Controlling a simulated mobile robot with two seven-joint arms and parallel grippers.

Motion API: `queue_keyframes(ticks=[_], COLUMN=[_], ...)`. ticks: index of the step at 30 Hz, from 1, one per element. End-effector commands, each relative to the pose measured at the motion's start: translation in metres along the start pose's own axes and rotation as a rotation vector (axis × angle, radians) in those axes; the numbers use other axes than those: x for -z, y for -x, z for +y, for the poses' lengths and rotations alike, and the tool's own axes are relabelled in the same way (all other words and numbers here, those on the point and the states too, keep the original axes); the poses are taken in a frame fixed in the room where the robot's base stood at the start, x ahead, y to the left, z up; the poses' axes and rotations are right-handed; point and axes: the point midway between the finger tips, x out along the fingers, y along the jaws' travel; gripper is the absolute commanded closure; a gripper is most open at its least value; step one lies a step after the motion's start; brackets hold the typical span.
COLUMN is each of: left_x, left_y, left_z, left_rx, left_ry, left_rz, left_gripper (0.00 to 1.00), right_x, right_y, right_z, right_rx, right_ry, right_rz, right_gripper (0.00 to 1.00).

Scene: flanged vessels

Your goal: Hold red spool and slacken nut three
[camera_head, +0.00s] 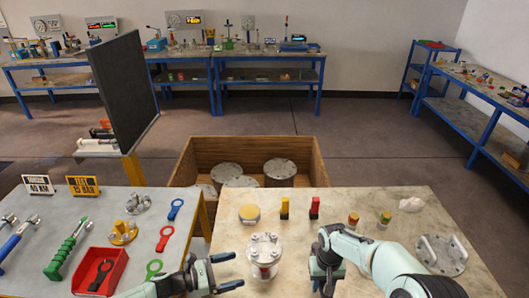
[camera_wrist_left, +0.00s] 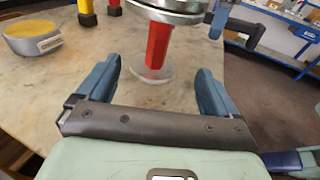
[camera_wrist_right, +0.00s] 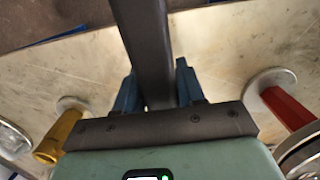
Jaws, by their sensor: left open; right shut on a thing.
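The red spool (camera_wrist_left: 157,45) stands upright on the worktable between a clear base disc and a metal flange. In the head view, its flanged top (camera_head: 265,245) carries several bolts or nuts; I cannot tell which is number three. My left gripper (camera_head: 230,271) is open left of the spool. In the left wrist view its fingers lie either side of the spool, which is ahead of the tips and appears untouched. My right gripper (camera_head: 325,283) is shut on a dark grey bar (camera_wrist_right: 145,45), right of the red spool. The bar's far end is hidden.
A yellow spool (camera_wrist_right: 58,135) shows in the right wrist view. A yellow-topped disc (camera_head: 249,213), small coloured blocks (camera_head: 314,207) and a flanged plate (camera_head: 440,254) stand on the worktable. A red tray (camera_head: 101,270) and coloured wrenches (camera_head: 165,237) lie on the left table.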

Motion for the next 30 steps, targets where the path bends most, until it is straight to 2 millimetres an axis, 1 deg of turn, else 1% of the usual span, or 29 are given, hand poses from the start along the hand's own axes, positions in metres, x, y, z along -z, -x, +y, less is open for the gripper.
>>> queue_keyframes(ticks=[5, 8, 21, 27, 30], left_x=[0.001, 0.001, 0.0, 0.001, 0.001], left_y=[-0.004, -0.011, -0.072, -0.091, -0.097], left_z=[-0.001, -0.001, -0.001, -0.001, -0.001], left_rx=[0.001, 0.003, 0.003, 0.002, 0.001], left_ry=[0.0, 0.0, -0.001, 0.001, 0.0], left_rz=[0.0, -0.001, -0.001, 0.0, 0.001], left_gripper=[0.06, 0.06, 0.06, 0.06, 0.06], right_x=[0.0, -0.001, -0.003, -0.003, -0.003], right_y=[0.0, -0.002, -0.008, -0.009, -0.009], right_z=[0.0, 0.0, 0.0, 0.0, 0.0], right_rx=[0.0, 0.0, 0.0, 0.0, 0.0], right_ry=[0.0, 0.0, 0.0, 0.0, 0.0], right_rz=[0.001, -0.001, -0.004, -0.005, -0.005], right_gripper=[0.98, 0.98, 0.98, 0.98, 0.98])
